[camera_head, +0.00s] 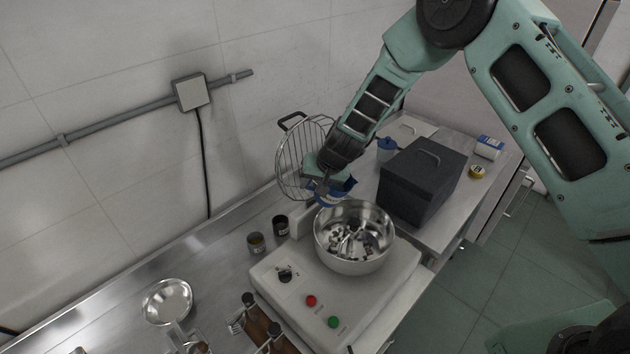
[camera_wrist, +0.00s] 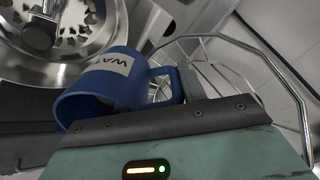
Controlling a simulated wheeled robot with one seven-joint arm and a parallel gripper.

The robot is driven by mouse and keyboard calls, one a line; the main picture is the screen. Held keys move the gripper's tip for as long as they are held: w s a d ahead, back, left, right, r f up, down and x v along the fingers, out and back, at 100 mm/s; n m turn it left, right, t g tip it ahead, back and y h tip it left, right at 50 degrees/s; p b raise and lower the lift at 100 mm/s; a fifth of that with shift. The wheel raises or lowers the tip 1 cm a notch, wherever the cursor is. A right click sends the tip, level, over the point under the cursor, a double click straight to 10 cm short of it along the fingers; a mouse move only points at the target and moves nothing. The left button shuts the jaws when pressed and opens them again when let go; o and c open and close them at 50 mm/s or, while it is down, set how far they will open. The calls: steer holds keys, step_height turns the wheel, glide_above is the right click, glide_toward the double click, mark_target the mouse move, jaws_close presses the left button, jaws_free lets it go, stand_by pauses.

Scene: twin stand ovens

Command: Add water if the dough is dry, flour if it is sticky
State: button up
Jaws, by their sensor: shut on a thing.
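My gripper (camera_head: 325,184) is shut on a blue mug (camera_head: 341,189), just above the back rim of the steel mixing bowl (camera_head: 345,266). In the wrist view, the mug (camera_wrist: 92,92) is tipped over, with its handle towards the gripper. Its pale label reads "WAT", the rest hidden. The bowl also shows in the wrist view (camera_wrist: 112,22). Dark and pale broken pieces (camera_head: 352,240) lie in the bowl around the mixer tool; I cannot tell whether they are dry or sticky. No stream of water is visible.
A raised wire guard (camera_head: 285,165) stands behind my gripper. A black lidded box (camera_head: 424,183) and a blue container (camera_head: 386,148) stand at the right. The mixer's front has red (camera_head: 311,300) and green (camera_head: 334,322) buttons. Two small jars (camera_head: 256,243) (camera_head: 281,224) stand left of it.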

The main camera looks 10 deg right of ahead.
steer(key=shift+s+d+t+y, duration=0.15)
steer(key=shift+t+y, duration=0.55)
steer(key=shift+t, duration=0.2)
steer(key=shift+t+b, duration=0.5)
steer(key=shift+b, duration=0.1)
steer(key=shift+s+d+r+t+y+b, duration=0.1)
steer(key=shift+t+y+b, duration=0.5)
steer(key=shift+b, duration=1.2)
steer(key=shift+s+r+t+y+b, duration=0.1)
steer(key=shift+t+y+b, duration=0.45)
steer(key=shift+b, duration=1.2)
steer(key=shift+s+d+r+t+y+b, duration=0.45)
steer(key=shift+t+y+b, duration=0.45)
steer(key=shift+b, duration=1.9)
steer(key=shift+s+d+r+t+y+b, duration=0.4)
steer(key=shift+t+b, duration=0.65)
steer(key=shift+b, duration=1.75)
steer(key=shift+s+d+r+t+y+b, duration=0.35)
steer(key=shift+s+t+y+b, duration=0.3)
steer(key=shift+b, duration=1.8)
steer(key=shift+s+d+r+t+y+b, duration=0.4)
steer(key=shift+t+y+b, duration=0.35)
steer(key=shift+b, duration=1.7)
steer(key=shift+s+d+r+t+y+b, duration=0.1)
steer(key=shift+s+d+t+y+b, duration=0.3)
steer(key=shift+b, duration=1.3)
steer(key=shift+s+d+t+y+b, duration=0.1)
steer(key=shift+s+t+y+b, duration=0.45)
steer(key=shift+b, duration=1.15)
